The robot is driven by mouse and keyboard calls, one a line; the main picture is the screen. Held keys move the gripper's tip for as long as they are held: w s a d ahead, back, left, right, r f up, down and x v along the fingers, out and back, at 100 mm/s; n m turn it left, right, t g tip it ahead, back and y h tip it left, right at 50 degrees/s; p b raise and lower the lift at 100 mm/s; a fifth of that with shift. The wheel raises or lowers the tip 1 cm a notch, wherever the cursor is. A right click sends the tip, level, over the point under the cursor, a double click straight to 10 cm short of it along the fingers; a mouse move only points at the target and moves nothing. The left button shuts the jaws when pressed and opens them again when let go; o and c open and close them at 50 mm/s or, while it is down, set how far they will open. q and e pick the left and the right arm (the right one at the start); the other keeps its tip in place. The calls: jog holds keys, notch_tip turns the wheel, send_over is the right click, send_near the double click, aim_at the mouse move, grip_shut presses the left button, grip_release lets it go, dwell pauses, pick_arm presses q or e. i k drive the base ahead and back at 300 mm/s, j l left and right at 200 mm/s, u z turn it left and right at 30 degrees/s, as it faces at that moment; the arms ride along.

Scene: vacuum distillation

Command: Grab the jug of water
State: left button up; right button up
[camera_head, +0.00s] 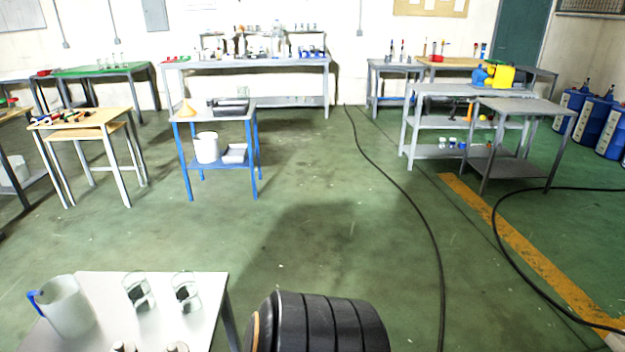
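A translucent whitish jug (67,307) with a blue handle stands upright on a white table at the lower left. Its handle points to the left. I cannot tell how much water is in it. Neither my left nor my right gripper shows in this view, and nothing is seen touching the jug.
The white table (210,292) also holds two glass beakers (138,291) (186,291) right of the jug and small metallic items at its front edge. A black ribbed cylindrical object (325,322) is at the bottom centre. A blue-legged table (190,150) stands beyond open green floor. Black cables cross the right.

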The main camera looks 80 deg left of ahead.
aim_at(60, 307)
jog(key=k+u, duration=0.15)
jog(key=k, duration=0.4)
jog(key=k+u, duration=0.15)
jog(key=k, duration=0.35)
jog(key=k+j+u, duration=0.15)
jog(key=k, duration=0.35)
jog(key=k+j+u, duration=0.15)
jog(key=k, duration=0.4)
jog(key=k+j, duration=0.15)
jog(key=j, duration=0.25)
jog(key=k+j+u, duration=0.1)
jog(key=j, duration=0.3)
jog(key=k+j+u, duration=0.1)
jog(key=k+j, duration=0.15)
jog(key=j, duration=0.15)
jog(key=k+j, duration=0.1)
jog(key=j, duration=0.3)
jog(key=k+j+u, duration=0.1)
jog(key=j, duration=0.35)
jog(key=k, duration=0.05)
